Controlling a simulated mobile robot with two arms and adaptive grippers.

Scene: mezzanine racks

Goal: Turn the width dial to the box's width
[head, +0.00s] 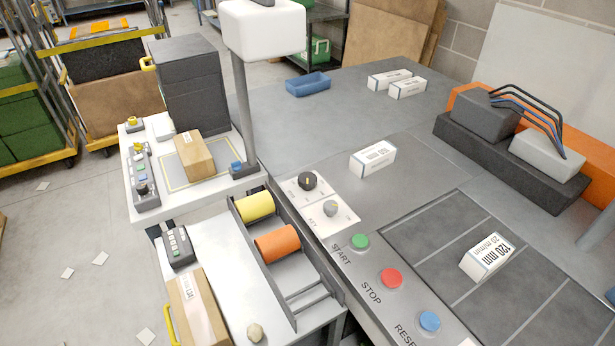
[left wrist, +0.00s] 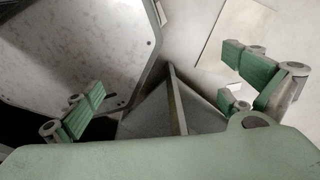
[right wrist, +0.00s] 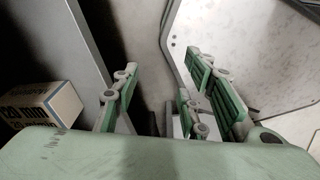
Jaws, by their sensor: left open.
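In the head view, a white panel (head: 341,222) carries two dials: a black dial (head: 307,181) with a light mark and a grey dial (head: 330,208) nearer me. Their lettering is too small to tell which sets the width. A white box (head: 487,250) printed "120 mm" and "20 mm" lies on the dark, line-divided surface. A printed white box (right wrist: 38,112) is at the left edge of the right wrist view. Neither gripper shows in the head view. My left gripper (left wrist: 170,92) is open and empty. My right gripper (right wrist: 160,95) has its fingers apart with nothing between them.
Green start (head: 360,242), red stop (head: 391,279) and blue reset (head: 430,321) buttons line the front edge. A grey post (head: 243,110) rises left of the dials. A cardboard box (head: 194,155) is on the left stand. Another white box (head: 373,157) lies behind the dials.

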